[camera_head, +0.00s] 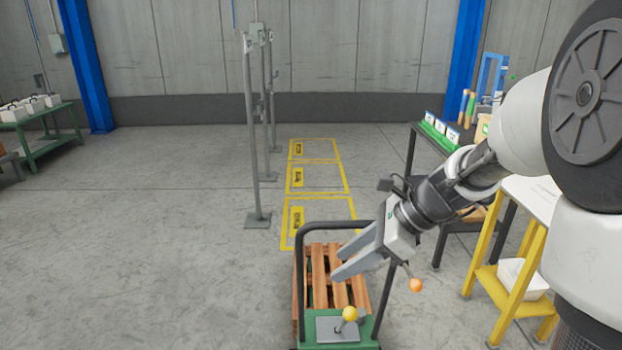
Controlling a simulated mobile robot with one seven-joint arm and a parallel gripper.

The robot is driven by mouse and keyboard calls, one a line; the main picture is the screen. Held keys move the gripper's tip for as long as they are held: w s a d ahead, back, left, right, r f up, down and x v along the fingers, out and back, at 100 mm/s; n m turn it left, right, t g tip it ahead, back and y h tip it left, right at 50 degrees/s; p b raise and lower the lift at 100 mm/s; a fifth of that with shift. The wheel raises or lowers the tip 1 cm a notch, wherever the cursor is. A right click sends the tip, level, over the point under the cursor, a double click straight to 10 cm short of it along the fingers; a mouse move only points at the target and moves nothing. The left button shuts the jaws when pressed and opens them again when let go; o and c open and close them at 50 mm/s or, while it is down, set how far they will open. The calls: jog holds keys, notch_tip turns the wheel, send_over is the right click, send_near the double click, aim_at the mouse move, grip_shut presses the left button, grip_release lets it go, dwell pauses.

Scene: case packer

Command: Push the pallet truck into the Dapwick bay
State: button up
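The pallet truck (324,325) stands at the bottom centre, with a green body, a dark hoop handle (333,225), a yellow-knobbed lever (350,314) and a wooden pallet (318,270) in front of it. Three yellow-outlined floor bays lie in a row beyond it: near (326,204), middle (325,178) and far (321,150). Each has a yellow label, too small to read, so I cannot tell which is Dapwick. My gripper (343,263) is open, its two fingers apart over the pallet and the handle's right side. I cannot tell whether it touches the handle.
Grey posts (252,140) on floor plates stand left of the bays. A dark table with boxes (440,130) and a yellow-legged stand (520,265) are on the right. An orange ball (416,285) shows below my gripper. A green table (45,140) is far left. Open floor lies left.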

jog(key=w+d+f+m+t+y+p, duration=0.2)
jog(key=w+d+f+m+t, duration=0.3)
jog(key=w+d+m, duration=0.6)
jog(key=w+d+f+m+t+y+p, duration=0.2)
jog(key=w+d+f+m+t, duration=0.3)
jog(key=m, duration=1)
jog(key=w+a+f+g+b, duration=0.1)
jog(key=w+a, duration=1.2)
jog(key=shift+f, duration=0.25)
jog(key=shift+c, duration=0.5)
grip_shut()
